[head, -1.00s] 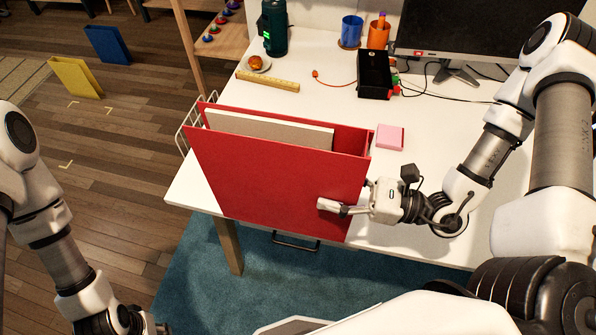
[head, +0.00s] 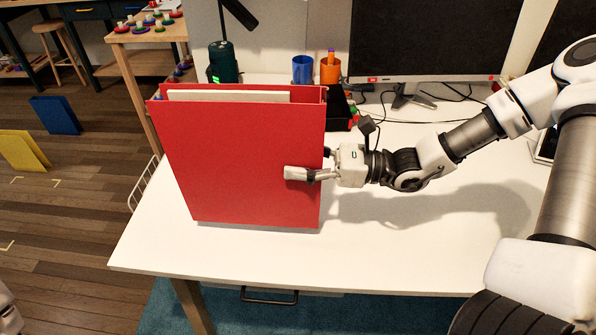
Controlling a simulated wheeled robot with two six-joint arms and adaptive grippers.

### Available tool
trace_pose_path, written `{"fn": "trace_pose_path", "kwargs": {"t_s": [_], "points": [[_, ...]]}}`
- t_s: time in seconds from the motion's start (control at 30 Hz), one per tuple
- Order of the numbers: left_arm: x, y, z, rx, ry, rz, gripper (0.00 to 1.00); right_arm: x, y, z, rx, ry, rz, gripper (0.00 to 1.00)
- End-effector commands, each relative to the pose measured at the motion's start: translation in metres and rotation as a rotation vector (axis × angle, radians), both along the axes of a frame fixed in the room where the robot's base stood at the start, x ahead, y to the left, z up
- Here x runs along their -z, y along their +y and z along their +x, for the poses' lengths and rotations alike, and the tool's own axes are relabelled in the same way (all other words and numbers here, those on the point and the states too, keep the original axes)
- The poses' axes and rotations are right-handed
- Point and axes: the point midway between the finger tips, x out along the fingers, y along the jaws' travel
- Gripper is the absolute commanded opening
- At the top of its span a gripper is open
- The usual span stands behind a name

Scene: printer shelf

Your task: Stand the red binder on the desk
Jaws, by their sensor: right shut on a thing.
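The red binder (head: 245,165) stands upright at the left part of the white desk (head: 400,255), its broad side facing me and white pages showing at the top. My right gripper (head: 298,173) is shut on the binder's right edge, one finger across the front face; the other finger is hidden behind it. A thin shadow lies right under the bottom edge; I cannot tell whether the binder touches the desk or hangs just above it.
Behind the binder are a dark green bottle (head: 222,62), a blue cup (head: 303,69), an orange cup (head: 330,70) and a monitor (head: 430,40). A yellow binder (head: 22,150) and a blue binder (head: 55,115) stand on the floor at left.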

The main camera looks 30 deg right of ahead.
Motion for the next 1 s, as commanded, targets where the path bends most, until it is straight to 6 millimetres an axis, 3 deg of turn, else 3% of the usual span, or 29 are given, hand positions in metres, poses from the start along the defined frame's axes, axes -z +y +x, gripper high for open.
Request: {"fn": "trace_pose_path", "kwargs": {"t_s": [0.17, 0.33, 0.63, 0.67, 0.7, 0.73, 1.0], "points": [[0.0, 0.0, 0.0, 0.0, 0.0, 0.0, 0.4, 0.001, -0.009, 0.018, -0.002, -0.003, -0.001, 0.0], [0.006, 0.0, 0.0, 0.0, 0.001, 0.0, 0.4, 0.033, -0.008, 0.016, -0.002, 0.003, 0.003, 0.0], [0.006, 0.0, 0.0, 0.0, 0.0, 0.0, 0.4, 0.036, -0.008, 0.016, -0.001, -0.001, 0.004, 0.0], [0.007, 0.0, 0.0, 0.0, 0.0, 0.0, 0.4, 0.038, -0.008, 0.016, -0.001, 0.0, 0.001, 0.62], [0.006, 0.0, 0.0, 0.0, 0.0, 0.0, 0.4, 0.038, -0.008, 0.016, -0.001, 0.0, 0.001, 0.76], [0.006, 0.0, 0.0, 0.0, 0.0, 0.0, 0.4, 0.037, -0.008, 0.016, -0.001, 0.0, 0.001, 0.83], [0.006, 0.0, 0.0, 0.0, 0.0, 0.0, 0.4, 0.037, -0.008, 0.016, -0.001, 0.0, 0.001, 0.83]]}}
